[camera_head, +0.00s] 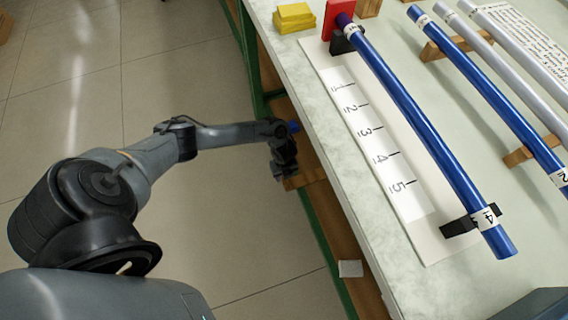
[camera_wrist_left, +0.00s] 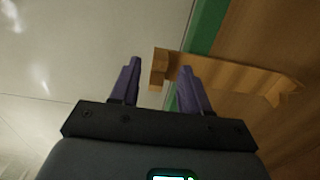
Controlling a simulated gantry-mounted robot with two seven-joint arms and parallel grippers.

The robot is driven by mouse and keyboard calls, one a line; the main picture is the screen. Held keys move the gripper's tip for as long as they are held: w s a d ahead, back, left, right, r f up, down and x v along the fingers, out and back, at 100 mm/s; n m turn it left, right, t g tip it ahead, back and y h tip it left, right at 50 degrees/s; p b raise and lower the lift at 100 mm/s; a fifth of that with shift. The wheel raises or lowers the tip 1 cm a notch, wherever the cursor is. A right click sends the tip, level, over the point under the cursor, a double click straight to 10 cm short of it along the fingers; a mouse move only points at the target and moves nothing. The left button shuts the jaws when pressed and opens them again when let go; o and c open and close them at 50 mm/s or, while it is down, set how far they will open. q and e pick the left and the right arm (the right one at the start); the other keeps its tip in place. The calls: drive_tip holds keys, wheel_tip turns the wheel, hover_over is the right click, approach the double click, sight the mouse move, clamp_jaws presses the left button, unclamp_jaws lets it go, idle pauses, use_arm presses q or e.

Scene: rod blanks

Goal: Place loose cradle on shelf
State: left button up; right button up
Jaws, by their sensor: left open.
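The loose wooden cradle (camera_head: 306,179) lies on the brown lower shelf (camera_head: 333,230) under the table edge. In the left wrist view the cradle (camera_wrist_left: 225,75) lies across the green frame rail, its near end sticking out past the shelf's edge. My left gripper (camera_head: 284,172) is beside this end in the head view. In the left wrist view its two purple fingers (camera_wrist_left: 160,68) are apart, with the cradle's end showing between and beyond the fingertips. I cannot tell whether they touch it. My right gripper is not in view.
The table carries a blue rod (camera_head: 415,120) on black supports beside a numbered white strip (camera_head: 372,140). More rods rest on wooden cradles (camera_head: 532,150) to the right. Yellow blocks (camera_head: 294,17) and a red block (camera_head: 338,20) stand at the far end. A green frame (camera_head: 325,245) edges the shelf.

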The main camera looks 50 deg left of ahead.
use_arm(q)
drive_tip(key=r+p, duration=0.1)
drive_tip(key=r, duration=0.1)
drive_tip(key=d+r+p, duration=0.1)
drive_tip(key=r+p, duration=0.1)
drive_tip(key=shift+r, duration=0.35)
drive_tip(key=d+r+n+t+h, duration=0.1)
drive_tip(key=d+r+n+t, duration=0.2)
drive_tip(key=d, duration=1.4)
drive_tip(key=s+d+r+n+t, duration=0.2)
drive_tip(key=s+d+r+n, duration=0.15)
drive_tip(key=r+n, duration=0.3)
drive_tip(key=s+a+r+n+g, duration=0.1)
drive_tip(key=s+a+r+n, duration=0.5)
drive_tip(key=s+r+n, duration=0.3)
wheel_tip(320, 180, up, 2)
drive_tip(key=shift+s+a+r+n+y, duration=0.25)
drive_tip(key=shift+s+n+y, duration=0.15)
drive_tip(key=shift+s, duration=0.1)
drive_tip(key=shift+a, duration=0.1)
